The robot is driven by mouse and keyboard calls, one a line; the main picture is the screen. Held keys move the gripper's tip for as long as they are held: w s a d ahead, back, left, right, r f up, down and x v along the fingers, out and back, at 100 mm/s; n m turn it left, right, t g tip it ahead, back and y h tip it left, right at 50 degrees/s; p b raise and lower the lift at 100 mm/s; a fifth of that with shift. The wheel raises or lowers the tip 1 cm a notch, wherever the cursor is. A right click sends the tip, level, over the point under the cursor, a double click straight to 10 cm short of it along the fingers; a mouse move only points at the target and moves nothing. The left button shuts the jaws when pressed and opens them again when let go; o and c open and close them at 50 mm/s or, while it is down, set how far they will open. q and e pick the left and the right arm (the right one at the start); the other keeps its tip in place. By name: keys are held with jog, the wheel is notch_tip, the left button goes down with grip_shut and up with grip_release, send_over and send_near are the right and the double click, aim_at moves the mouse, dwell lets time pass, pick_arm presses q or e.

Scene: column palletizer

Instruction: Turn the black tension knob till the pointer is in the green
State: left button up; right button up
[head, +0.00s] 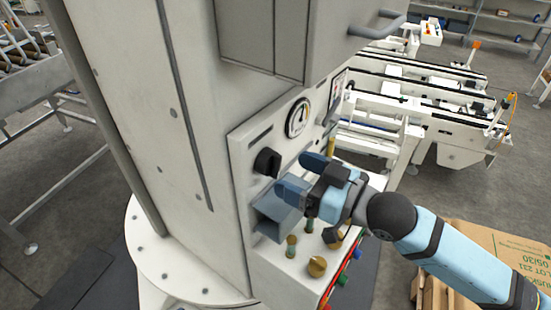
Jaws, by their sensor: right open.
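The black tension knob (267,162) sticks out from the white panel on the machine column. The round gauge (298,118) is up and to the right of it, with a white face and coloured marks at its right side. The pointer is too small to read against the green. My right gripper (302,173) is open, with its blue fingers to the right of the knob. Its fingertips look empty and apart from the knob. My left gripper is not in view.
A brass knob (316,266) and other small fittings stand on the ledge below. A grey cabinet with a handle (377,24) overhangs above.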

aim_at(275, 166)
jog(key=x, duration=0.5)
jog(key=shift+p, duration=0.35)
jog(key=c, duration=0.9)
jog(key=shift+r+m+p, duration=0.15)
jog(key=shift+m+p, duration=0.75)
jog(key=shift+p, duration=0.05)
jog(key=shift+m, duration=0.5)
